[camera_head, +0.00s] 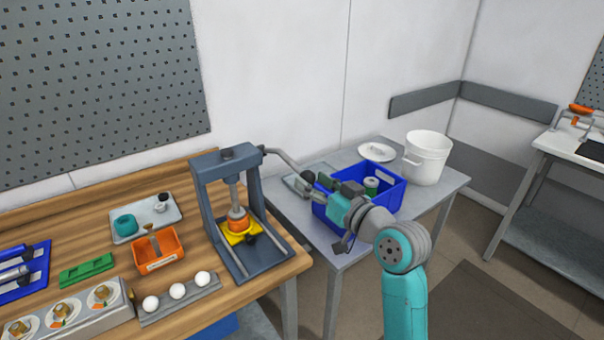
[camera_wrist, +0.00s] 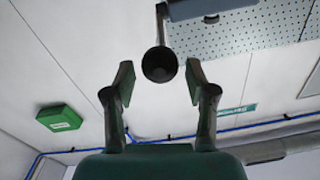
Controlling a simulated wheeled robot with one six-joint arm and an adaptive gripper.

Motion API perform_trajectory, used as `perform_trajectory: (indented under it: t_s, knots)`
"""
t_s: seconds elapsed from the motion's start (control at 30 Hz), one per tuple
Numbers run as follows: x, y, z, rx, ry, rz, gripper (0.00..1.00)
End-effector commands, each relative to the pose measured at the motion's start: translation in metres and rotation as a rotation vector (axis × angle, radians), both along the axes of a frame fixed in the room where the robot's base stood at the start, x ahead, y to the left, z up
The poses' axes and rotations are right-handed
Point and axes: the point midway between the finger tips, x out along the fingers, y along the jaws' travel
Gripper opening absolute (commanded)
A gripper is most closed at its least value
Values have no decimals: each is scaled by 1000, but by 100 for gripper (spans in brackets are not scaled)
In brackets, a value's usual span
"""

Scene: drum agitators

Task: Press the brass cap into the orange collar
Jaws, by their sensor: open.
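A blue-grey lever press (camera_head: 206,205) stands at the right end of the wooden bench. The orange collar (camera_head: 238,224) sits on a yellow plate (camera_head: 232,238) under the ram. A pale piece (camera_head: 237,212) shows on top of the collar, against the ram; I cannot tell surely that it is the brass cap. The press lever (camera_head: 284,159) reaches out to the right and ends in a black knob (camera_head: 307,177). My gripper (camera_head: 318,184) is at the knob. In the wrist view, the knob (camera_wrist: 159,64) lies between my open fingers (camera_wrist: 158,80), with gaps on both sides.
An orange bin (camera_head: 157,252), a tray (camera_head: 130,228) and a rack of white balls (camera_head: 180,300) are left of the press.

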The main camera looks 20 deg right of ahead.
Motion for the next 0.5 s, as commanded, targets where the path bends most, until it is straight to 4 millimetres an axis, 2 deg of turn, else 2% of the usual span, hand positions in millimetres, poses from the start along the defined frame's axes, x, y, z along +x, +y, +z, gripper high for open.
perform_trajectory:
  t_s: [0.2, 0.5]
  knots:
    - [30, 11, 0, 0, 0, 1, 56]
    - [43, 15, 0, -1, 0, 0, 56]
